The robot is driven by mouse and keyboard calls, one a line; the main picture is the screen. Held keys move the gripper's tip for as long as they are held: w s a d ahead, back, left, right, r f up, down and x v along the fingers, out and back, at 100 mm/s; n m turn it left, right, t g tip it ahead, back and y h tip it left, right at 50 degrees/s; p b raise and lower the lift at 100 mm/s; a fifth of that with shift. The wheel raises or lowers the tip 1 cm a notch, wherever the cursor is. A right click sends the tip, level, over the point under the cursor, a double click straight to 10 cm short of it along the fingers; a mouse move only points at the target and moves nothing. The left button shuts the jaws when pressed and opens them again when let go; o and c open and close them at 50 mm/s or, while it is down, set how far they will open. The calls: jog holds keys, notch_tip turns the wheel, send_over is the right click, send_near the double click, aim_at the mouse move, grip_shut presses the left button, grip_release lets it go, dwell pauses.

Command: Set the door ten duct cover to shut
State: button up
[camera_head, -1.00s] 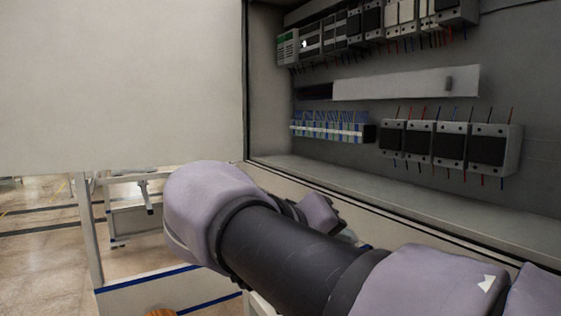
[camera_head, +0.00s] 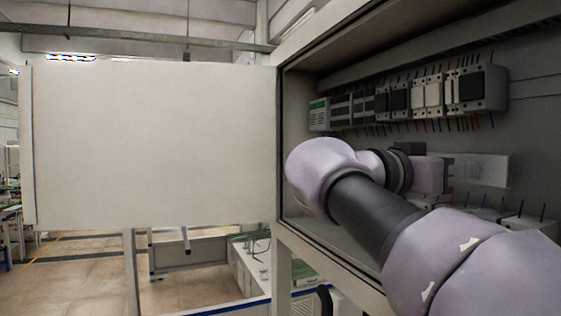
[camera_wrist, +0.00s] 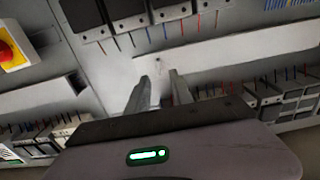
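The duct cover is a long light-grey strip (camera_head: 493,170) on the cabinet's back panel, between two rows of modules. In the head view my arm hides its left part. In the wrist view a pale strip (camera_wrist: 250,45), which looks like the cover, runs across behind the fingers. My gripper (camera_wrist: 160,78) points at the panel with its two fingers apart and nothing clearly between them. In the head view the gripper (camera_head: 450,170) is in front of the cover. The cover's handle is not clearly visible, and I cannot tell whether the fingers touch the strip.
The large pale cabinet door (camera_head: 155,145) stands open on the left. A module row (camera_head: 425,95) with hanging wires is above the duct; wired modules (camera_head: 510,215) are below, partly hidden. A red-and-yellow knob (camera_wrist: 10,50) shows in the wrist view.

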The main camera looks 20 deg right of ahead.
aim_at(480, 167)
jog(key=d, duration=0.4)
jog(key=shift+w+p, duration=0.15)
jog(key=shift+p, duration=0.15)
jog(key=shift+d, duration=0.25)
jog(key=shift+w+a, duration=0.15)
grip_shut()
dwell(0.8)
